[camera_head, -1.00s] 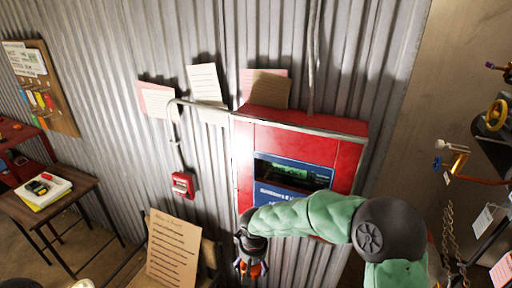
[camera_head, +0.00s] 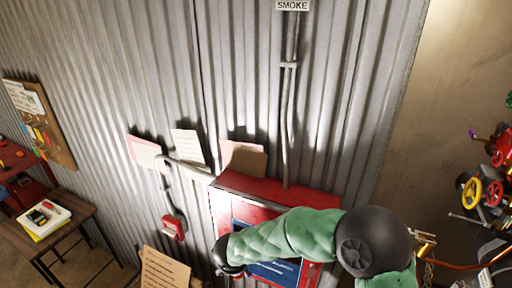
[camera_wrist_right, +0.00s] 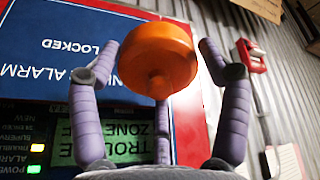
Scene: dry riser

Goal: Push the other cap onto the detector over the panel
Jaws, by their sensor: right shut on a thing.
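My right gripper (camera_wrist_right: 158,58) is shut on an orange cap (camera_wrist_right: 160,50) in the right wrist view. Its purple fingers stand around the round cap, in front of the panel. The red alarm panel (camera_head: 260,192) hangs on the corrugated wall in the head view, with my right arm across its front. Its blue face and lit green screen (camera_wrist_right: 118,142) show in the right wrist view. A "SMOKE" label (camera_head: 293,5) is at the top edge of the head view, above a conduit over the panel. The detector is not visible. My left gripper is not in view.
A conduit (camera_head: 288,110) runs up the wall from the panel. Paper notes (camera_head: 187,146) and a red call point (camera_head: 173,228) are left of the panel. Valves and pipes (camera_head: 485,190) stand at the right. The wall above the panel is mostly clear.

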